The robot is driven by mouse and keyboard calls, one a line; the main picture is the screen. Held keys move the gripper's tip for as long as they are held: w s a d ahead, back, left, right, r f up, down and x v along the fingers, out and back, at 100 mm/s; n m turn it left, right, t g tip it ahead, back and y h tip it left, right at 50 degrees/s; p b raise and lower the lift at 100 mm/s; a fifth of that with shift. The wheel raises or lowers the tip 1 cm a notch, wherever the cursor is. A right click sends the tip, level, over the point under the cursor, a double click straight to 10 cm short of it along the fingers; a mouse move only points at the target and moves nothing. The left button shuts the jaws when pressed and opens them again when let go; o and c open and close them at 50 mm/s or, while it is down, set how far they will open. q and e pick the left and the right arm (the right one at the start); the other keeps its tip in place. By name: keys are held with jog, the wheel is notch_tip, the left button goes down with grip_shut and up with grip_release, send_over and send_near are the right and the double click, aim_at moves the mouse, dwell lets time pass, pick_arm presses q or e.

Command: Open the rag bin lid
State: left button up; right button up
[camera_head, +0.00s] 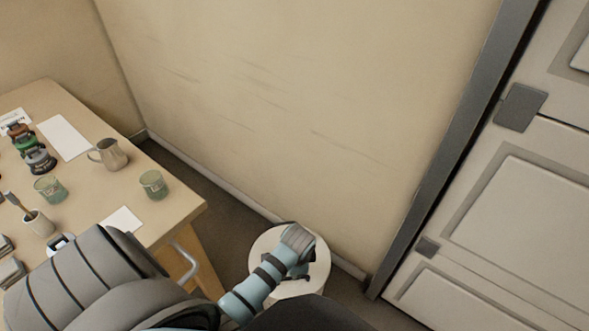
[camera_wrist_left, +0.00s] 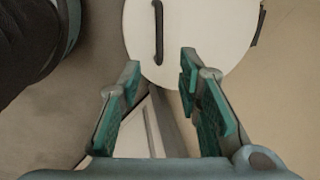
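The rag bin (camera_head: 318,272) is a white round bin on the floor by the wall. Its round white lid (camera_wrist_left: 205,30) fills the top of the left wrist view and looks flat and closed. A thin dark handle (camera_wrist_left: 158,32) stands on the lid, and a small dark piece, perhaps a hinge, is at its right edge. My left gripper (camera_wrist_left: 160,65) is open and empty, its teal-padded fingers pointing at the lid with the handle beyond and between the tips. In the head view my left wrist covers much of the lid. My right gripper is not in view.
A wooden table (camera_head: 175,215) with a metal jug (camera_head: 110,154), green glass cups (camera_head: 154,184) and papers stands at left. A beige wall is behind the bin. A pale panelled door (camera_head: 530,220) with a dark frame is at right. The floor between is narrow.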

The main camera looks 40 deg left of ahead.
pick_arm(q)
jog(key=b, duration=0.6)
send_over(294, 284)
notch_tip(294, 284, down, 11)
jog(key=shift+f, duration=0.15)
jog(key=shift+w+a+f+b, duration=0.1)
jog(key=shift+f+b, duration=0.2)
grip_shut()
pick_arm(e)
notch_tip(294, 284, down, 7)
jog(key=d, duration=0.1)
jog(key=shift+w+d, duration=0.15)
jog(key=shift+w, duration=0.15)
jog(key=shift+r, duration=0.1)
